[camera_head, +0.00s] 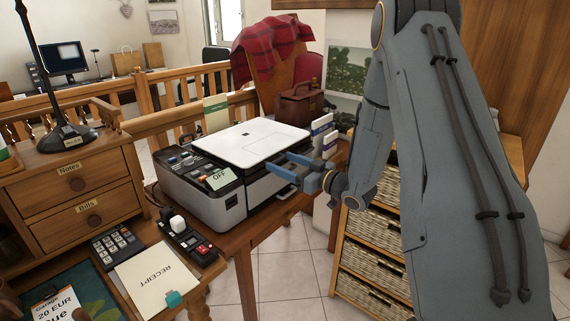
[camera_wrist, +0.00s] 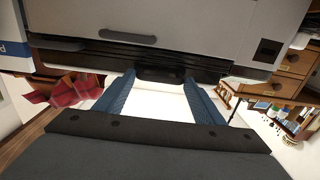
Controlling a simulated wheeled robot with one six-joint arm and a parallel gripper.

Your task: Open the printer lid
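The printer (camera_head: 215,185) is grey and black and stands on a wooden table. Its white lid (camera_head: 250,141) lies flat and closed on top. My gripper (camera_head: 276,163) is at the printer's right-hand side, just under the lid's edge. In the wrist view my gripper (camera_wrist: 159,82) has its two blue fingers spread apart, with a dark tab (camera_wrist: 160,74) on the printer's edge between their tips. The printer body (camera_wrist: 180,20) fills the top of that view, which appears upside down. I cannot tell whether the fingertips touch the printer.
A brown leather case (camera_head: 298,104) and white boxes (camera_head: 322,130) stand behind the printer. A drawer unit (camera_head: 70,185) with a lamp (camera_head: 70,135) is at the left. Wicker drawers (camera_head: 368,235) stand at the right.

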